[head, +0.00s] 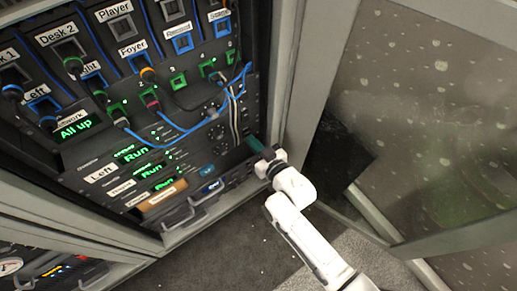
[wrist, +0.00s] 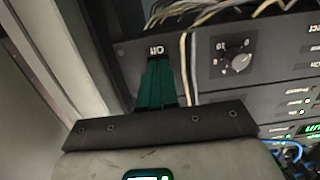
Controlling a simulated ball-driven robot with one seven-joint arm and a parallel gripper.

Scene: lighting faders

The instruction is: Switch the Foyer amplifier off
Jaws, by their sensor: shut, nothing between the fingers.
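The amplifier rack (head: 190,160) is in the lower middle of the head view, with several green "Run" displays. I read "Left" on one label; the amplifier labels below it are too small to read, so I cannot tell which unit is Foyer. My gripper (head: 256,145) is at the right edge of these units. In the wrist view its green fingers (wrist: 157,82) are together and empty, tips at or very near a dark panel, just below an upside-down "Off" label (wrist: 155,51). Any switch there is hidden behind the fingers, and contact cannot be told.
Above is a patch panel with a "Foyer" label (head: 132,48) and blue cables (head: 185,130). A dial (wrist: 237,62) sits right of my fingers, with pale cables (wrist: 190,70) between. A glass door (head: 430,110) stands open at right. Handles (head: 205,195) stick out below.

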